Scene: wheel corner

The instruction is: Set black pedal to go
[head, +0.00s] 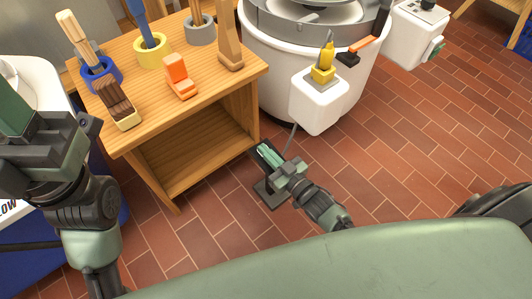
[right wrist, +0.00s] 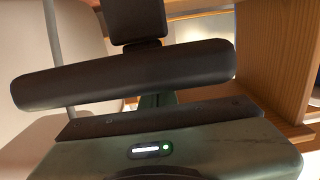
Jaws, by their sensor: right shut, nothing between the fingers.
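The black pedal (head: 268,195) seems to be the dark flat piece on the tiled floor beside the wooden stand, partly covered by my right gripper. My right gripper (head: 267,153) is low over it, shut and empty, fingertips pointing toward the stand. Whether it touches the pedal I cannot tell. In the right wrist view a dark bar and a dark block lie across the picture; I cannot tell which parts are pedal. My left gripper (head: 40,150) is at the left edge; its fingers do not show clearly.
The white pottery wheel (head: 262,75) stands behind, with a white box (head: 318,110) on its front and a grey cord running down. The wooden stand (head: 225,80) holds brushes, tools and an orange piece, close left of my right gripper.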

